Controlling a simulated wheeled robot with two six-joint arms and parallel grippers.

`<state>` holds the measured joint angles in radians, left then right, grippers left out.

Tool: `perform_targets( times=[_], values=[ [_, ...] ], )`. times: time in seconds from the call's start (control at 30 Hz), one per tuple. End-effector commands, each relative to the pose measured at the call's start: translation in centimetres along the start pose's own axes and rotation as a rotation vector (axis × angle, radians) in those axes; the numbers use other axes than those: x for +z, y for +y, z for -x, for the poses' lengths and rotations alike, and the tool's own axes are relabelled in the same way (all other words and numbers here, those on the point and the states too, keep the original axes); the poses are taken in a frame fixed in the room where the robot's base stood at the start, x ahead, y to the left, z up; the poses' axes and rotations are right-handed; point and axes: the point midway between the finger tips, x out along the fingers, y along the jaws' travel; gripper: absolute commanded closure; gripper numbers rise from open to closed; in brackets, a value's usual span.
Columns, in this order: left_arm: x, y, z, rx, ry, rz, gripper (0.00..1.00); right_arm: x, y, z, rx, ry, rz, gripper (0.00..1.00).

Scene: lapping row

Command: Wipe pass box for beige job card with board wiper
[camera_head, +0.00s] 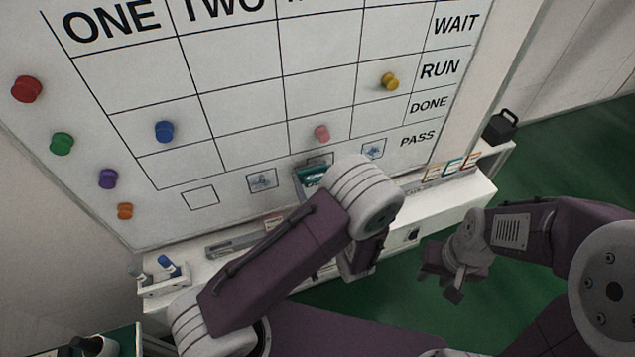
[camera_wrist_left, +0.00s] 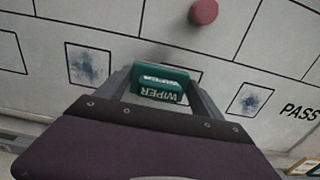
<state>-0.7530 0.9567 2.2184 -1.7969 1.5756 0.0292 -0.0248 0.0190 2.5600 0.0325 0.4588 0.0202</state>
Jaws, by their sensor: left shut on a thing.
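My left gripper (camera_wrist_left: 160,90) is shut on the green board wiper (camera_wrist_left: 160,84), marked WIPER, against or close to the whiteboard; contact cannot be told. The wiper also shows in the head view (camera_head: 311,174), partly behind my arm. It covers most of the third pass box (camera_head: 320,159), whose inside is hidden. The second pass box (camera_head: 262,181) and fourth pass box (camera_head: 373,149) hold blue-grey smudges. The first pass box (camera_head: 200,197) looks clean. Which box belongs to the beige job card cannot be told. My right gripper (camera_head: 447,279) hangs away from the board, its jaws unclear.
A pink magnet (camera_head: 321,133) sits just above the wiper. Blue (camera_head: 164,131) and yellow (camera_head: 390,81) magnets are on the grid. Several framed cards (camera_head: 452,167) stand on the white ledge (camera_head: 480,190) at right. A marker holder (camera_head: 165,279) stands at the ledge's left end.

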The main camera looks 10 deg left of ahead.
Motion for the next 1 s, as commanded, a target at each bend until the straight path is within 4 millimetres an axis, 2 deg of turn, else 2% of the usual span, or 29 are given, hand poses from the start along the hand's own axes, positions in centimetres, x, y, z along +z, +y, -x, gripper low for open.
perform_targets(
  times=[0.47, 1.0],
  values=[
    [0.0, 0.0, 0.0, 0.0, 0.0, 0.0, 0.55, 0.0, 0.0, 0.0, 0.0, 0.0, 0.0, 0.64],
    [0.0, 0.0, -1.1, 0.001, 0.0, 0.001, 0.55, 0.0, 0.0, 0.0, 0.0, 0.0, 0.0, 0.64]
  ],
)
